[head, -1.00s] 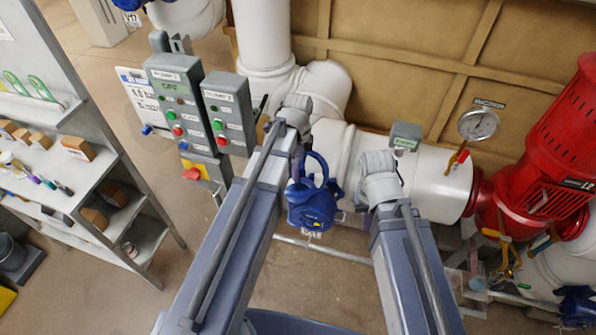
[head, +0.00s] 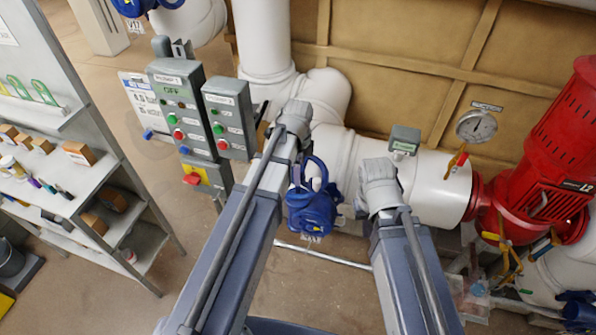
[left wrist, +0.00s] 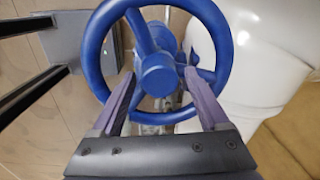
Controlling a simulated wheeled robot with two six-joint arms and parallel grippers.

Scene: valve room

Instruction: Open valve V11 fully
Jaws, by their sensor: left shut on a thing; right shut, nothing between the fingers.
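A blue valve (head: 313,212) with a blue handwheel sits below the white pipe in the middle of the head view; the tag under it is too small to read, so I cannot confirm it is V11. In the left wrist view the handwheel (left wrist: 225,55) fills the upper middle. The two fingers of my left gripper (left wrist: 160,73) are at its lower part, on either side of the hub, and shut on the wheel; the exact contact is unclear. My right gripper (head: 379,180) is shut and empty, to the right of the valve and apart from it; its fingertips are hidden.
Grey control boxes (head: 182,112) with coloured buttons stand left of the valve. A red pump (head: 545,150) and a pressure gauge (head: 477,126) are at the right. Shelving (head: 100,165) with small items lines the left. Open floor lies between the shelving and the valve.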

